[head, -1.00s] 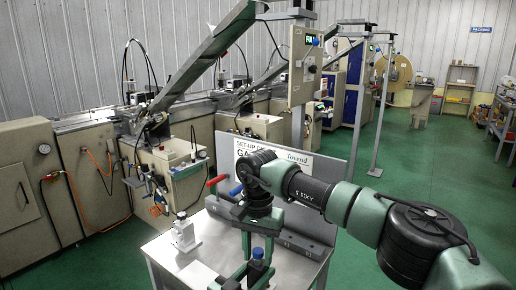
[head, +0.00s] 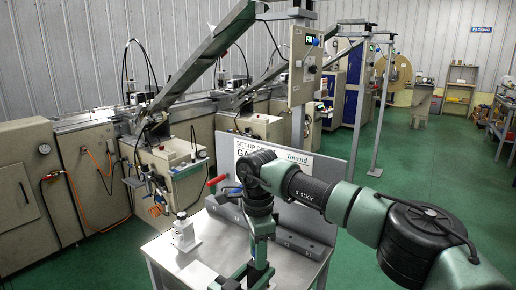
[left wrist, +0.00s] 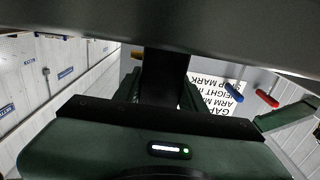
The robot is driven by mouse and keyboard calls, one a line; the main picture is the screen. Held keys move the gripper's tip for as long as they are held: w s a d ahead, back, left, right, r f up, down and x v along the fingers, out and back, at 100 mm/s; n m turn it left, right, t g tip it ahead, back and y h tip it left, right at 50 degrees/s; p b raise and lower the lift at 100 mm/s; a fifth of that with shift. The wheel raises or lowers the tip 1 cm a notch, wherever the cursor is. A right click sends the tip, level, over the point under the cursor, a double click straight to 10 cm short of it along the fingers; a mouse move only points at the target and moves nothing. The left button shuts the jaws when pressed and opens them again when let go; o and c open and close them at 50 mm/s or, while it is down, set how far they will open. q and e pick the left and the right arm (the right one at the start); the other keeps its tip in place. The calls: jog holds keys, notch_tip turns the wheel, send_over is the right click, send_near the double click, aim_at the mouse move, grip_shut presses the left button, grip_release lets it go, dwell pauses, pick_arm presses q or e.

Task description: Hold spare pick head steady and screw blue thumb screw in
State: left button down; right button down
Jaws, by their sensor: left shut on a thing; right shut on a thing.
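My right gripper (head: 260,264) points straight down over the front of the table in the head view. It is shut on the blue thumb screw, which its fingers now hide. My left gripper (head: 236,279) shows only in part at the bottom edge, just below and left of the right fingertips. It is shut, and the spare pick head in it cannot be made out. In the left wrist view my left gripper (left wrist: 165,85) shows as dark fingers, with the held part hidden behind my own housing.
A grey table (head: 160,250) carries an upright panel (head: 335,170) with printed text and a grey rail block (head: 305,245). A red handle (head: 216,181) sticks out before the panel. A small white fixture (head: 184,234) stands at the table's left. Machines line the left and back.

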jog(key=m, duration=0.6)
jog(key=shift+m, duration=0.3)
jog(key=m, duration=0.5)
jog(key=shift+m, duration=0.3)
jog(key=c, duration=1.4)
grip_release()
jog(key=shift+o, duration=0.2)
